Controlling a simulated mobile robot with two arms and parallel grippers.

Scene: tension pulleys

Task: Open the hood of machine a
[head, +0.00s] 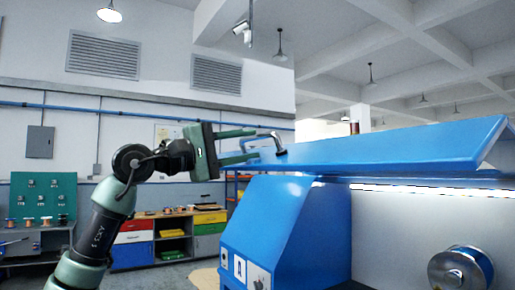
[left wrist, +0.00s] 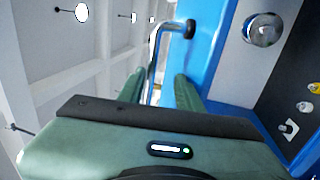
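Machine a's blue hood (head: 400,148) is a long panel along the top of the blue machine body (head: 275,225). A bent metal handle (head: 265,136) stands out from the hood's left end; in the left wrist view the handle (left wrist: 157,45) is fixed to the blue surface by a dark round foot. My left gripper (head: 257,144) is open at the handle, with one finger above and one below it. In the left wrist view the handle's bar runs between the two fingers, with gaps visible; contact cannot be told. My right gripper is not in view.
A metal roller (head: 460,269) shows on the machine's side below the hood. Behind my left arm stand a cabinet with coloured drawers (head: 133,238) and a green spool board (head: 43,198). A lamp (head: 281,57) hangs above. Free room lies above the hood.

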